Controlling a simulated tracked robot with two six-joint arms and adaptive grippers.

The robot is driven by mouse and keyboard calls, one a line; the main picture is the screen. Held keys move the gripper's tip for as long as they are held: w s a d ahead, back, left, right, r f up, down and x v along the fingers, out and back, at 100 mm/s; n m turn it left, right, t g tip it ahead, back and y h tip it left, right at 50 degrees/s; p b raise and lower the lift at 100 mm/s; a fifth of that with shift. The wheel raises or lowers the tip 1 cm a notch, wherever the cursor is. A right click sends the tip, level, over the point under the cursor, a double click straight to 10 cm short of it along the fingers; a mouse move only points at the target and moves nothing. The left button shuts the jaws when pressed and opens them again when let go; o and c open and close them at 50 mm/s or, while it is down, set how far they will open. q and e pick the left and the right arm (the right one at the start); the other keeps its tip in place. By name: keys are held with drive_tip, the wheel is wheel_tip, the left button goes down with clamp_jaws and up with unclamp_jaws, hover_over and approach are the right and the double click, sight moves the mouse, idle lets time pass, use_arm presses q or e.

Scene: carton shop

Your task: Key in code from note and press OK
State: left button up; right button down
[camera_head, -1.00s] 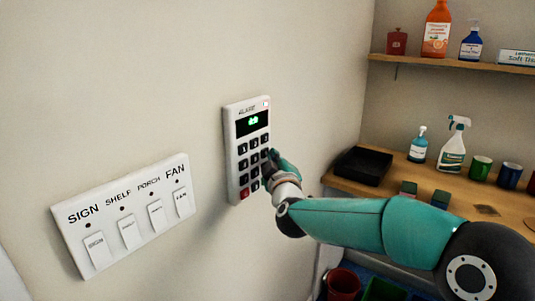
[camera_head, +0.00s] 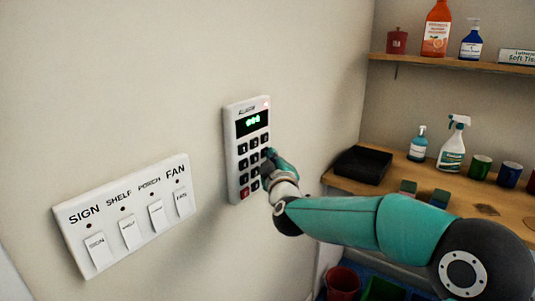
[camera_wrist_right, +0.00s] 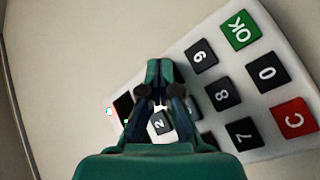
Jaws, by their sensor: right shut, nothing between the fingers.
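The white alarm keypad (camera_head: 233,165) is on the wall, with a lit green display (camera_head: 253,121) whose characters are too small to read surely. My right gripper (camera_head: 270,154) is shut and empty at the keypad's right side, over the right key column. In the right wrist view the shut fingertips (camera_wrist_right: 160,68) cover keys beside the 9 key (camera_wrist_right: 200,57); whether they touch one I cannot tell. The green OK key (camera_wrist_right: 240,30), 0 key (camera_wrist_right: 267,73) and red C key (camera_wrist_right: 293,118) are uncovered there. No note is in view. My left gripper is out of view.
A switch panel (camera_head: 130,239) with SIGN, SHELF, PORCH and FAN switches is on the wall left of the keypad. A wooden counter (camera_head: 340,184) with a black tray (camera_head: 362,165) and bottles stands at right, under a shelf (camera_head: 430,62).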

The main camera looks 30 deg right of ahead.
drive_tip(key=shift+s+d, duration=0.3)
drive_tip(key=shift+s, duration=0.4)
drive_tip(key=shift+s+d+b, duration=0.3)
drive_tip(key=shift+s+b, duration=0.05)
drive_tip(key=shift+s, duration=0.4)
drive_tip(key=shift+s+d+b, duration=0.35)
drive_tip(key=shift+s+b, duration=0.05)
drive_tip(key=shift+s, duration=0.4)
drive_tip(key=shift+s+d+b, duration=0.3)
drive_tip(key=shift+s+b, duration=0.05)
drive_tip(key=shift+s, duration=0.4)
